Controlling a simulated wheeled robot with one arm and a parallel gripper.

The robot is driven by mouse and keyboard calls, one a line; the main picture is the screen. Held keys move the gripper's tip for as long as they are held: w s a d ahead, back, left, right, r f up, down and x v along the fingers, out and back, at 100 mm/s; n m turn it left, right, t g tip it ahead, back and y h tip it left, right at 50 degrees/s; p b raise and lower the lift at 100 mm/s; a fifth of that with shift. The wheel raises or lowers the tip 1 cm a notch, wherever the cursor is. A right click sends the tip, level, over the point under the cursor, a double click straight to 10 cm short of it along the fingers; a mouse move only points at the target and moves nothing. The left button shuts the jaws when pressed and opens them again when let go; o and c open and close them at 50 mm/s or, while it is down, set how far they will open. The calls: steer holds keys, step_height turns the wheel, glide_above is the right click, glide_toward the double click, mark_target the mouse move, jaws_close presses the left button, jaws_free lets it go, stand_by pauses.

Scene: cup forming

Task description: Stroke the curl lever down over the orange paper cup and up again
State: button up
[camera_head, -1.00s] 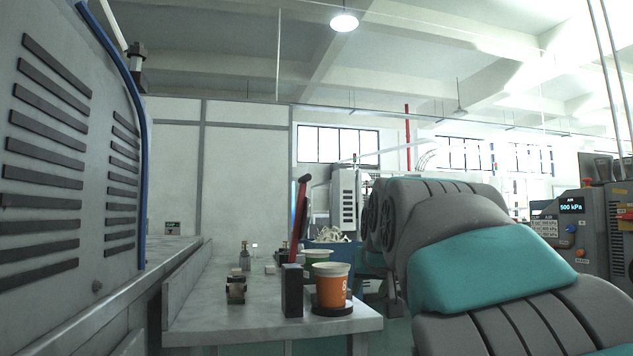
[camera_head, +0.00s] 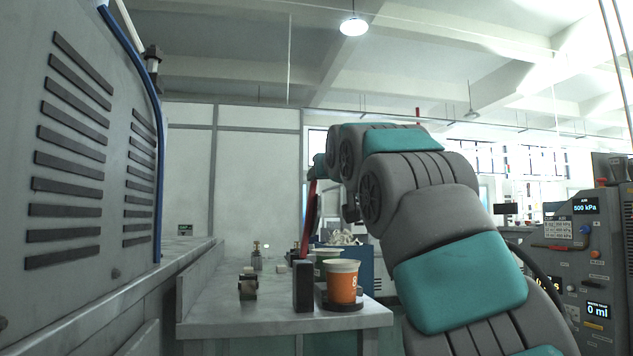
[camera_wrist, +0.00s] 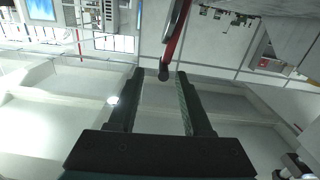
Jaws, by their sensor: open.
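The orange paper cup (camera_head: 343,285) stands upright on a round dark base (camera_head: 340,305) near the bench's front edge, beside a black block (camera_head: 303,285). The red curl lever (camera_head: 306,222) stands raised, nearly upright, behind the block. In the wrist view, the lever (camera_wrist: 175,38) comes in from the top and ends in a dark knob (camera_wrist: 165,74). My gripper (camera_wrist: 160,78) is open, with the knob showing in the gap around its fingertips; I cannot tell whether they touch. In the head view my arm hides the fingers. The cup does not show in the wrist view.
Small fittings (camera_head: 247,287) sit on the bench (camera_head: 215,319), left of the block. A large grey vented cabinet (camera_head: 75,150) borders the left side. A control panel (camera_head: 585,240) stands at the right.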

steer(key=p+x, duration=0.1)
steer(key=x, duration=0.1)
steer(key=p+x, duration=0.2)
steer(key=r+p+x, duration=0.1)
steer(key=x, duration=0.1)
steer(key=shift+w+a+p, duration=0.25)
steer(key=shift+a+p, duration=0.1)
steer(key=shift+a, duration=0.1)
steer(key=shift+w+a+f+p, duration=0.1)
steer(key=shift+w+p, duration=0.05)
steer(key=shift+w, duration=0.2)
steer(key=shift+w+a+f+p, duration=0.1)
steer(key=shift+w+f+p, duration=0.05)
steer(key=shift+w, duration=0.15)
steer(key=shift+c, duration=0.2)
jaws_close()
stand_by(0.6)
